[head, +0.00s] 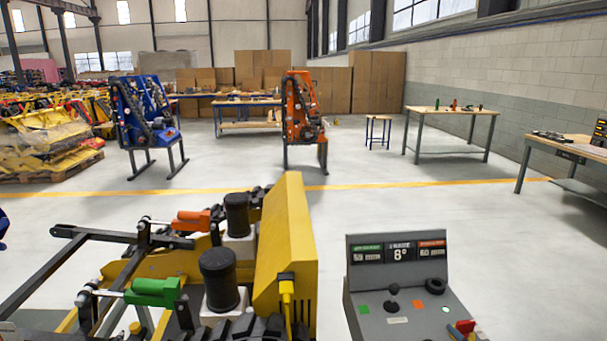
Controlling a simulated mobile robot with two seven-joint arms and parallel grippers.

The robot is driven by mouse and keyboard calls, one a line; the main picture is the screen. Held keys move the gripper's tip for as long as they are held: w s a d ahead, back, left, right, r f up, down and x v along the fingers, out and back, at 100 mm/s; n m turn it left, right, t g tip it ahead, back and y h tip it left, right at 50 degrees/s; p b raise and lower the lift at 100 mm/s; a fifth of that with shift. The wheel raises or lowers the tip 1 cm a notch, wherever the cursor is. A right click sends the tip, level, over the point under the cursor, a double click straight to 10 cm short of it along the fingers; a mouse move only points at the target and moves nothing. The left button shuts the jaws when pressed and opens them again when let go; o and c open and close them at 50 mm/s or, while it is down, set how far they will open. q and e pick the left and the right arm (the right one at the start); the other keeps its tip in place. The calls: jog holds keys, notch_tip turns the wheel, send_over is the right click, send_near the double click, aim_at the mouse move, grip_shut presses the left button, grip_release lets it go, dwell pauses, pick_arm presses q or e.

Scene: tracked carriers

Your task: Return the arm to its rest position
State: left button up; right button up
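Neither of my grippers shows in the head view, and I cannot make out my arms. In front of me at the lower left stands a yellow machine (287,255) with a dark frame, two black cylinders, an orange part (191,220) and a green part (153,291). To its right is a grey control console (400,290) with a small display (399,251) reading 8°, a black knob and several coloured buttons. Small red, yellow and blue pieces (464,328) show at the console's lower right edge; their exact nature is unclear.
A blue unit (146,110) and an orange unit (301,115) stand on legs farther back. Worktables (450,112) and a stool (378,120) stand at the right and back. Yellow machine parts (48,140) are piled at the left. The floor (400,210) beyond the console is clear.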

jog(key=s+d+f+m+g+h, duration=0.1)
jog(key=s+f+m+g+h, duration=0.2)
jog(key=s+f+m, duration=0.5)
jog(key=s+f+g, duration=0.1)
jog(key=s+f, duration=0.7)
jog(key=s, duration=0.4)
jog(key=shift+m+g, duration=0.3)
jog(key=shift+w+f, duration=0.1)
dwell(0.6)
